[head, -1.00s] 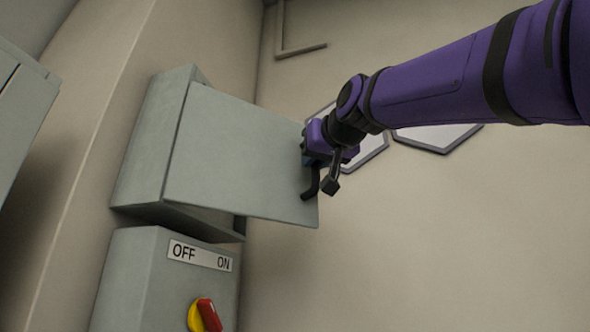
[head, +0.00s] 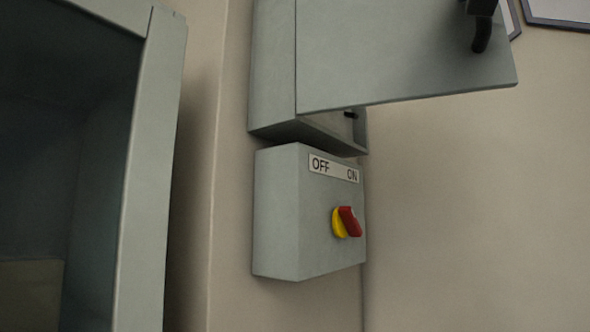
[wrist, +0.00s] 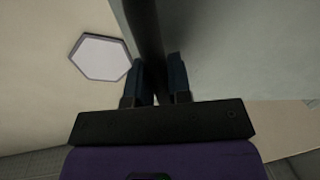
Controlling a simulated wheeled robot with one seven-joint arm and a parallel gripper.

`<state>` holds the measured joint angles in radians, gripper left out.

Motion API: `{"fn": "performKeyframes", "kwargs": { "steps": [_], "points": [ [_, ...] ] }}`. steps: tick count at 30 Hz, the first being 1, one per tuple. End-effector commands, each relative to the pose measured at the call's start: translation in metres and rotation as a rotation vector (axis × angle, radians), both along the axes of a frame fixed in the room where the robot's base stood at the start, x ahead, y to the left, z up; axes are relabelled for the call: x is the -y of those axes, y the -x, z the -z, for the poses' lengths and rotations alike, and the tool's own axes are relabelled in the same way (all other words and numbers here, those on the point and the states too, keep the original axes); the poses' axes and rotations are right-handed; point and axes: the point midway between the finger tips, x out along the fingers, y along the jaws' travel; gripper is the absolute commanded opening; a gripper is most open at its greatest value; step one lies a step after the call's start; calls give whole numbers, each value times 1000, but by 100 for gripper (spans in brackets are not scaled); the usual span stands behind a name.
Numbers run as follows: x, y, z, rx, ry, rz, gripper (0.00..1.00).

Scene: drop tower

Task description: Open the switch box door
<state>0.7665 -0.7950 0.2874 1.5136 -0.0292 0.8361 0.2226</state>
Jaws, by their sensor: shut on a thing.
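The grey switch box (head: 272,70) is on the wall at the top of the head view, its upper part cut off. Its door (head: 400,55) is hinged at the left and stands swung out from the box, its free edge off to the right. The black door handle (head: 481,38) is near that free edge. It also shows in the wrist view (wrist: 146,28), between the fingers of my gripper (wrist: 159,85), which is shut on it. In the head view my gripper is almost wholly beyond the top edge.
Below is a grey box with an OFF/ON label (head: 333,168) and a red and yellow rotary switch (head: 347,222). A grey-framed dark cabinet (head: 150,170) fills the left. The wall to the right is bare below the door. A pale hexagonal panel (wrist: 101,57) shows in the wrist view.

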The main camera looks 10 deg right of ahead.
Motion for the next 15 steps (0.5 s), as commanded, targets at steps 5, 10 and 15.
{"fn": "performKeyframes", "kwargs": {
  "steps": [5, 10, 15],
  "points": [
    [-14, 18, 0, 0, 1, -12, 0],
    [-29, 34, 0, 1, 3, 0, 0],
    [-41, 44, 0, 1, 3, 68, 0]
  ]
}}
